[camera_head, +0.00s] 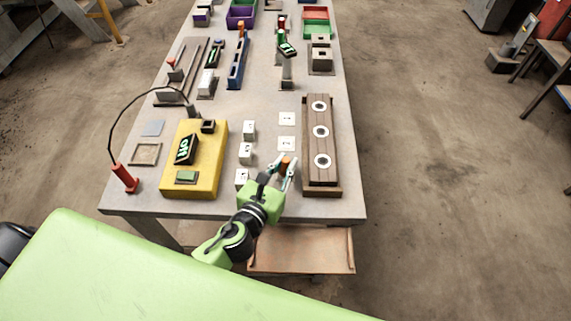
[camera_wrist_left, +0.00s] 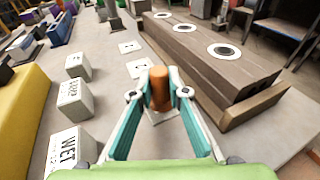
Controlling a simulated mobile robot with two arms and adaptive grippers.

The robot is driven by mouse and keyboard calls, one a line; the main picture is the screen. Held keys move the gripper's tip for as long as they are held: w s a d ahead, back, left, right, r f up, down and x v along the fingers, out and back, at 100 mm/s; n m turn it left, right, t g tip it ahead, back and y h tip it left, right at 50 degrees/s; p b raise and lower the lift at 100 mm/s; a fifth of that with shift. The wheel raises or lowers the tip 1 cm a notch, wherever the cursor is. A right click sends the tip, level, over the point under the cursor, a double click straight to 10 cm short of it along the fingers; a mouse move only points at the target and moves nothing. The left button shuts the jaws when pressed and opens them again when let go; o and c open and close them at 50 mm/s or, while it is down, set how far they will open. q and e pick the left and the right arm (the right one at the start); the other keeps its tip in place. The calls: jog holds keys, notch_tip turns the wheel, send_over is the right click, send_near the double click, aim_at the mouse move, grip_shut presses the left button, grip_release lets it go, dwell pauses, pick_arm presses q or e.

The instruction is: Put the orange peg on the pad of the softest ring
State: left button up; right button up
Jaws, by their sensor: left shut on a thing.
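My left gripper (camera_head: 279,170) is shut on the orange peg (camera_head: 285,164), which stands upright between its fingers; the wrist view also shows the peg (camera_wrist_left: 160,88). A white pad (camera_wrist_left: 164,116) lies just below the peg, partly hidden; I cannot tell whether the peg touches it. Two more white pads, the middle one (camera_head: 286,144) and the far one (camera_head: 287,118), lie in line beyond it, bare. To their right is a brown block with three white, dark-centred rings: near (camera_head: 322,160), middle (camera_head: 320,131) and far (camera_head: 319,105). Their softness does not show. My right gripper is out of view.
Labelled white cubes (camera_head: 245,153) stand left of the pads. A yellow box (camera_head: 208,160) with a tilted display is farther left. A red-handled probe (camera_head: 125,178) on a cable lies at the left edge. Other fixtures and bins crowd the table's far half.

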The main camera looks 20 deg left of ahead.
pick_arm(q)
jog(key=o, duration=0.5)
jog(key=shift+f, duration=0.15)
jog(key=o, duration=0.4)
jog(key=b+v, duration=0.2)
jog(key=v, duration=0.8)
jog(key=shift+s+a, duration=0.1)
jog(key=shift+s, duration=0.3)
jog(key=shift+s+a+r+b, duration=0.1)
jog(key=shift+s+r+b, duration=0.3)
jog(key=shift+s, duration=0.2)
